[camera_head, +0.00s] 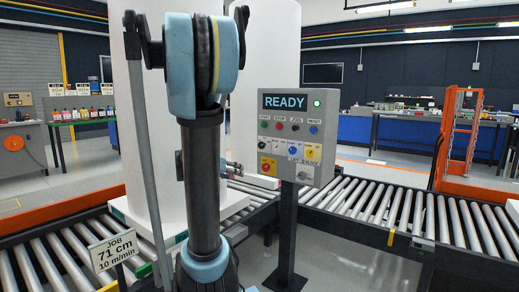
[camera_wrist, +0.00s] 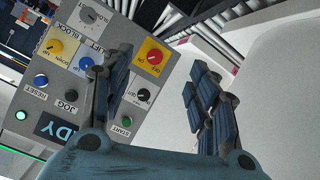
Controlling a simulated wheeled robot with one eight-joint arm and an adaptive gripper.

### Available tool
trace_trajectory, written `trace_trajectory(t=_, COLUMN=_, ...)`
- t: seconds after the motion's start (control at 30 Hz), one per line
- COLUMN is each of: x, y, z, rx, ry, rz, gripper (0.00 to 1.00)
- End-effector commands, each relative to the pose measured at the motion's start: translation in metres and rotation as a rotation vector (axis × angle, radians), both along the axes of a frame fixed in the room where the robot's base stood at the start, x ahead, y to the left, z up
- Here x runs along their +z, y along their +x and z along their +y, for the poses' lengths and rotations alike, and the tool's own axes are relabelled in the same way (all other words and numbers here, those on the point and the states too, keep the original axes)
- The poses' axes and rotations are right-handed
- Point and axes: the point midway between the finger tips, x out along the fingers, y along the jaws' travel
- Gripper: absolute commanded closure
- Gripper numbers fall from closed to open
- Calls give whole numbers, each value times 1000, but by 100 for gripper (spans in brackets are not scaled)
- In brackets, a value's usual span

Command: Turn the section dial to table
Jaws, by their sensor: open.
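The control panel (camera_head: 297,130) stands on a dark post with a lit READY screen (camera_head: 285,102). The left finger overlaps the panel between the black and blue dials; contact is unclear.
A red stop knob (camera_wrist: 155,57) on a yellow plate sits near the black dial. Roller conveyors (camera_head: 375,205) run on both sides. A sign reading 71 cm (camera_head: 113,258) stands at the front left.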

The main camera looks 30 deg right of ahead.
Motion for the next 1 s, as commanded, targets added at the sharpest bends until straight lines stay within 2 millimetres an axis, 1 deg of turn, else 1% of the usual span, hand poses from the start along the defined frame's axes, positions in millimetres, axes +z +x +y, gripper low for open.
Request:
trace_trajectory(t=0.03, x=7, y=14, z=-12, rx=-17, ry=-36, rz=-35, gripper=46)
trace_trajectory(t=0.2, x=27, y=52, z=-48, rx=-58, ry=-155, rz=-160, gripper=46)
trace_trajectory(t=0.4, x=42, y=90, z=-80, rx=-69, ry=-277, rz=-286, gripper=46)
trace_trajectory(t=0.5, x=45, y=103, z=-90, rx=-67, ry=-318, rz=-331, gripper=46)
trace_trajectory(t=0.6, x=48, y=112, z=-97, rx=-61, ry=-345, rz=-359, gripper=46)
trace_trajectory(t=0.87, x=49, y=122, z=-110, rx=-58, ry=-364, rz=-381, gripper=46)
trace_trajectory(t=1.0, x=49, y=128, z=-128, rx=-61, ry=-364, rz=-379, gripper=46)
